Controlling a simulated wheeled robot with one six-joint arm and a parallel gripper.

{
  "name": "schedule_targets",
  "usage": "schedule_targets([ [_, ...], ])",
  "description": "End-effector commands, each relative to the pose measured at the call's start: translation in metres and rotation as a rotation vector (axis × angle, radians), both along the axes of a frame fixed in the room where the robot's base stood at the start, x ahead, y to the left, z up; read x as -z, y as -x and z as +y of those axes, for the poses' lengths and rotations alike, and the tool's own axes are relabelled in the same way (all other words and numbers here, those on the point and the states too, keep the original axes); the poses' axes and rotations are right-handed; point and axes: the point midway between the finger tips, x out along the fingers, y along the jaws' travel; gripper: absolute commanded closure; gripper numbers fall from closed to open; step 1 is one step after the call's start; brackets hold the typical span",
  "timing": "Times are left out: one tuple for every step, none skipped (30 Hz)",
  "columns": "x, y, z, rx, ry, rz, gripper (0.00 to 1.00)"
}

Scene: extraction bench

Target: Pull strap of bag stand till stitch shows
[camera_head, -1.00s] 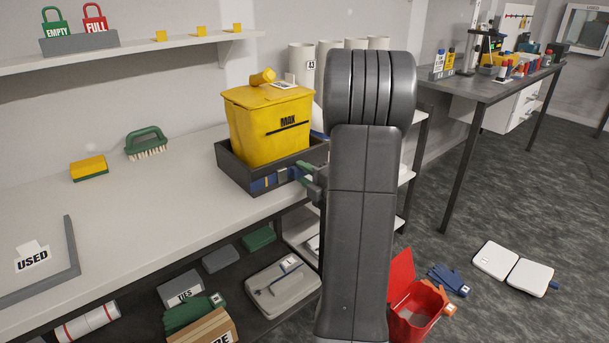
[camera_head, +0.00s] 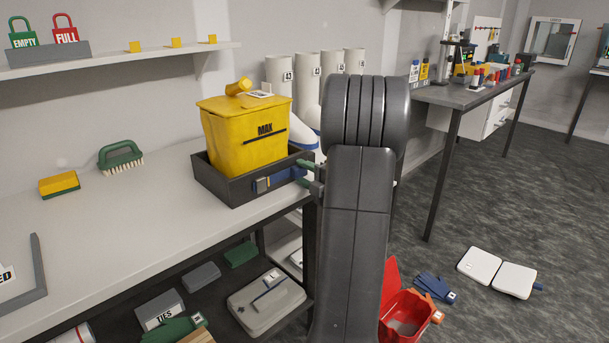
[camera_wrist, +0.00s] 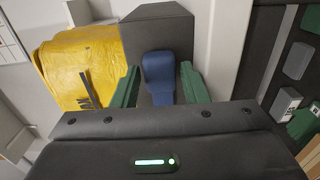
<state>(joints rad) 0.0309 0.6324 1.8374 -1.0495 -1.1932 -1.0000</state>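The bag stand is a dark tray (camera_head: 226,190) holding a yellow bag (camera_head: 240,140) marked MAX, at the bench's right end. A blue strap (camera_head: 284,178) runs along the tray's front side, through a grey buckle-like piece (camera_head: 262,185). My gripper (camera_head: 312,175) is at the strap's right end, partly hidden by my arm. In the wrist view, the strap's blue end (camera_wrist: 158,76) lies between the green fingers of my gripper (camera_wrist: 159,88), with a gap on both sides. The gripper is open. I cannot make out a stitch on the strap.
A yellow-green sponge (camera_head: 59,184) and a green brush (camera_head: 121,158) lie on the bench (camera_head: 110,235). Below are a grey case (camera_head: 266,303) and several boxes. A red bin (camera_head: 407,312) and white pads (camera_head: 497,273) are on the floor at right.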

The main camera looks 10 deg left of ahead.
Motion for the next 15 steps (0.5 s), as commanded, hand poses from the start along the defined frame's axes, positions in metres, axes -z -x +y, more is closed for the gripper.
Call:
schedule_targets([
  [0.0, 0.0, 0.0, -0.001, 0.0, 0.0, 0.6],
  [0.0, 0.0, 0.0, -0.001, 0.0, 0.0, 0.6],
  [0.0, 0.0, 0.0, -0.001, 0.0, 0.0, 0.6],
  [0.0, 0.001, -0.001, -0.001, 0.0, 0.0, 0.6],
  [0.0, 0.002, -0.002, 0.0, 0.0, 0.0, 0.6],
  [0.0, 0.003, -0.004, 0.0, 0.0, 0.0, 0.6],
  [0.0, 0.005, -0.006, 0.001, 0.0, 0.0, 0.6],
  [0.0, 0.007, -0.009, 0.001, 0.001, -0.001, 0.6],
  [0.0, 0.01, -0.014, 0.002, 0.001, 0.0, 0.6],
  [0.0, 0.013, -0.018, 0.003, 0.001, -0.001, 0.6],
  [-0.001, 0.017, -0.022, 0.003, 0.0, 0.0, 0.6],
  [-0.001, 0.021, -0.029, 0.004, 0.001, -0.001, 0.6],
  [0.0, 0.025, -0.034, 0.005, 0.001, -0.001, 0.6],
  [0.0, 0.029, -0.039, 0.005, 0.0, 0.0, 0.6],
  [0.0, 0.034, -0.046, 0.005, 0.001, 0.001, 0.6],
])
